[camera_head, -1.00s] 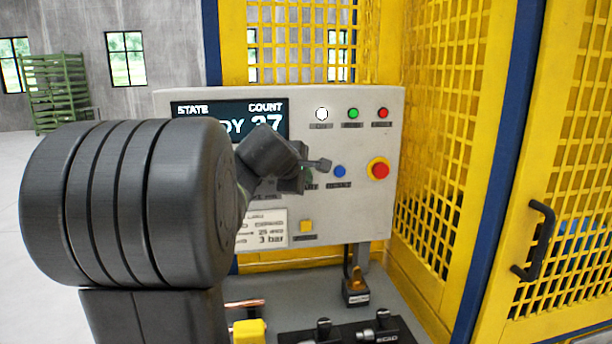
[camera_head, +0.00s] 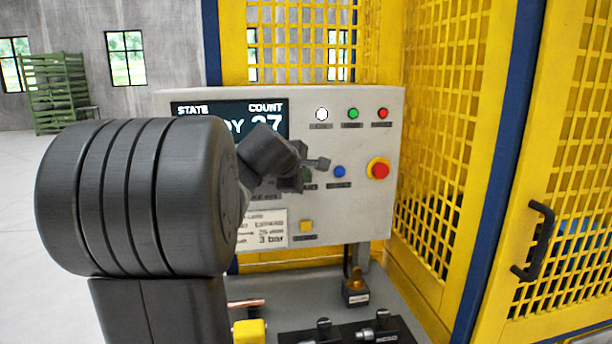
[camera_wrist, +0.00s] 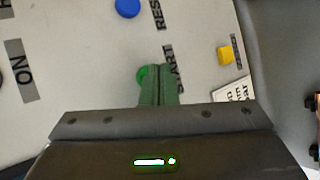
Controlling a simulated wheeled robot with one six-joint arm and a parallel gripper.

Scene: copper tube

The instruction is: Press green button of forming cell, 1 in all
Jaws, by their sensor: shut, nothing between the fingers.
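The forming cell's control panel (camera_head: 360,215) is a light grey box with a screen, lamps and buttons. The green button (camera_wrist: 142,75) shows in the wrist view beside the START label, partly covered by my fingers. My gripper (camera_wrist: 158,70) is shut and empty, its fingertips right over the edge of the green button. I cannot tell whether they touch it. In the head view my gripper (camera_head: 304,177) is in front of the panel, left of the blue button (camera_head: 340,172), and hides most of the green button.
A red button on a yellow collar (camera_head: 378,169) is to the right. A yellow button (camera_head: 306,226) sits below. White, green and red lamps line the panel's top. Yellow mesh guarding (camera_head: 430,150) stands right of the panel. Black fixtures (camera_head: 350,330) lie on the table below.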

